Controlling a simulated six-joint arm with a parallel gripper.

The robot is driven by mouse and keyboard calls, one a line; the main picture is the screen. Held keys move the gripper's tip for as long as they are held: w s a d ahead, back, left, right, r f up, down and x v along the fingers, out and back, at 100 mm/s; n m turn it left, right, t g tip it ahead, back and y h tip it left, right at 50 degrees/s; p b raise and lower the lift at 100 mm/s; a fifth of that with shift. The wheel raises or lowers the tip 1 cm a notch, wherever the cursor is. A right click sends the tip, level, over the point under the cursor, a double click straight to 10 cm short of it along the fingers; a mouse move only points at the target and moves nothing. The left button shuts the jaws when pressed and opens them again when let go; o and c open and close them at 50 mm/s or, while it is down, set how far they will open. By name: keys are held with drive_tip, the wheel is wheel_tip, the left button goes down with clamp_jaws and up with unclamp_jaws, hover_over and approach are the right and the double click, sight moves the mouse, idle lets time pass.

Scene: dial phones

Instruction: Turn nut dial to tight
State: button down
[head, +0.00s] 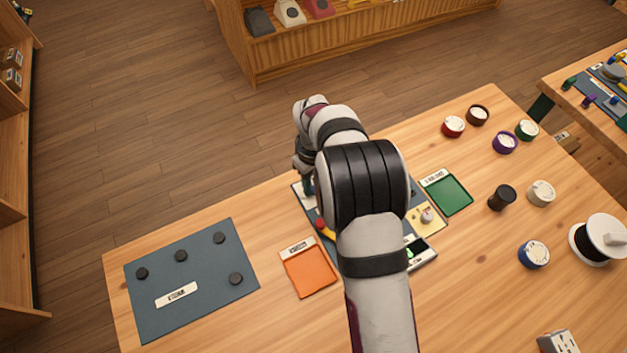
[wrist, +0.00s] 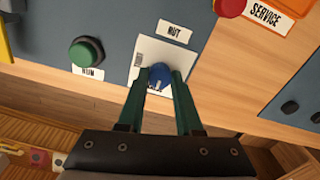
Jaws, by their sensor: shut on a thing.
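The blue nut dial (wrist: 159,75) sits on a white plate (wrist: 150,52) below a label reading NUT in the wrist view. My gripper (wrist: 159,84) has its two green fingers on either side of the dial and is shut on it. The dial's lower face and its markings are partly hidden between the fingers. In the head view my arm covers most of the panel, and the dial is hidden there. My gripper shows only in part there, at the panel's far left end.
A green RUN button (wrist: 86,53) is left of the dial, and a red knob (wrist: 229,6) by a SERVICE label is at the upper right. An orange tray (head: 309,276), a dark mat (head: 200,312) with several black pucks and a green tray (head: 447,195) lie on the table.

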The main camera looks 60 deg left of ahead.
drive_tip(key=m, duration=0.8)
drive_tip(key=shift+m, duration=0.3)
drive_tip(key=m, duration=0.4)
drive_tip(key=shift+m, duration=2.3)
drive_tip(key=c, duration=0.6)
unclamp_jaws()
